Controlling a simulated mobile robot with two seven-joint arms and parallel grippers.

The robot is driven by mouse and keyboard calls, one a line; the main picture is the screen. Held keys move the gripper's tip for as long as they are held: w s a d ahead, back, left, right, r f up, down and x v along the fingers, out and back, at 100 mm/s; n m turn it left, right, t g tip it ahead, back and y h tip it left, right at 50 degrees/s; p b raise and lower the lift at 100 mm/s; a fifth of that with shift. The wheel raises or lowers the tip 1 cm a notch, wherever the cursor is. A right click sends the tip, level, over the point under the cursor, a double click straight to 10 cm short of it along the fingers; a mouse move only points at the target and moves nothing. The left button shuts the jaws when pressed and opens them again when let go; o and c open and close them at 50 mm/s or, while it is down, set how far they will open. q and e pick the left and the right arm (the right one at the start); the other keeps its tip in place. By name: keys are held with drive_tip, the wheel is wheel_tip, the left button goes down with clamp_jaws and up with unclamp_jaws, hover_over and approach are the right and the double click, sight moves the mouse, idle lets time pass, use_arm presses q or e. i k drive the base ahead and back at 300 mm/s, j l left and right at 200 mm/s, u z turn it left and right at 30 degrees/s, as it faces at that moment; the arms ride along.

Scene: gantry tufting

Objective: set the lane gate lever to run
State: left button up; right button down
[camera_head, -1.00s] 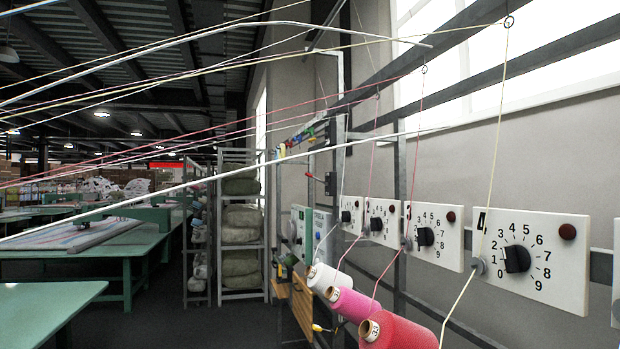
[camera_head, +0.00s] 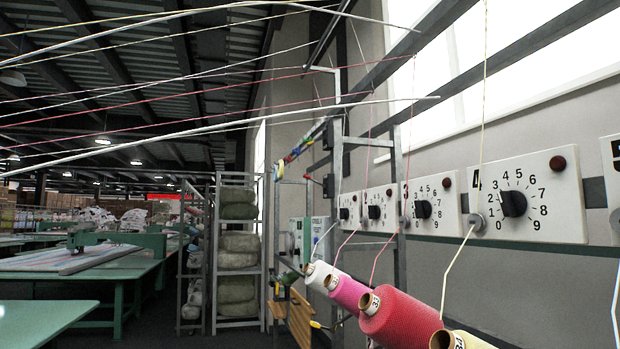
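A small lever with a red tip (camera_head: 307,177) sticks out to the left of a dark box (camera_head: 328,185) on the frame by the wall, at the middle of the head view. A second handle with a yellow tip (camera_head: 316,324) shows lower down, beside the wooden slatted part. I cannot tell which of these, if either, is the lane gate lever, and no run mark is readable. Neither of my grippers is in view.
Numbered dial panels (camera_head: 527,200) line the right wall. Yarn cones, including a red one (camera_head: 398,318), stand below them. Yarns cross the upper view. A shelf rack (camera_head: 211,250) stands behind. A green table (camera_head: 40,312) is at left, with dark floor between.

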sight(306, 176)
drive_tip(key=i+j, duration=0.5)
drive_tip(key=i+j+z, duration=0.15)
drive_tip(key=i+j, duration=0.85)
drive_tip(key=j, duration=0.15)
drive_tip(key=i+j+z, duration=0.1)
drive_tip(key=i+j, duration=0.4)
drive_tip(key=j, duration=0.1)
